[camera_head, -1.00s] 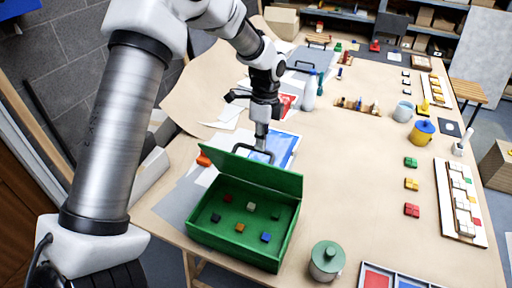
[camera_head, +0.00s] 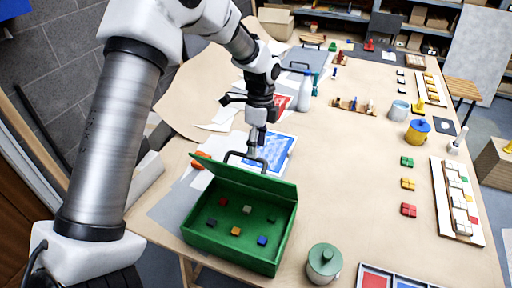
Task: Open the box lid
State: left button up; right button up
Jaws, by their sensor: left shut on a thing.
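The green box (camera_head: 232,249) stands on the table in the head view, with several small coloured cubes inside. Its green lid (camera_head: 250,181) is raised at the far side and leans back, so the inside of the box is open to view. My left gripper (camera_head: 254,150) is behind the lid's top edge, pointing down and shut on the dark lid handle (camera_head: 231,155). The fingertips are small in the picture, and part of the handle is hidden behind the lid. My right gripper is not in view.
A green lidded pot (camera_head: 324,263) stands to the right of the box. An orange piece (camera_head: 201,160) lies beside the lid's left corner. A blue-and-white panel (camera_head: 276,151) lies behind.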

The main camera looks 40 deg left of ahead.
pick_arm(q)
jog(key=w+a+r, duration=0.1)
jog(key=w+r, duration=0.4)
jog(key=w, duration=0.1)
jog(key=shift+a, duration=0.4)
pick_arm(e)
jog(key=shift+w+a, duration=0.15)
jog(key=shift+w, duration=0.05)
pick_arm(q)
jog(key=shift+r, duration=0.1)
jog(key=shift+r, duration=0.1)
notch_tip(320, 180, up, 12)
jog(key=w, duration=0.2)
jog(key=shift+a, duration=0.2)
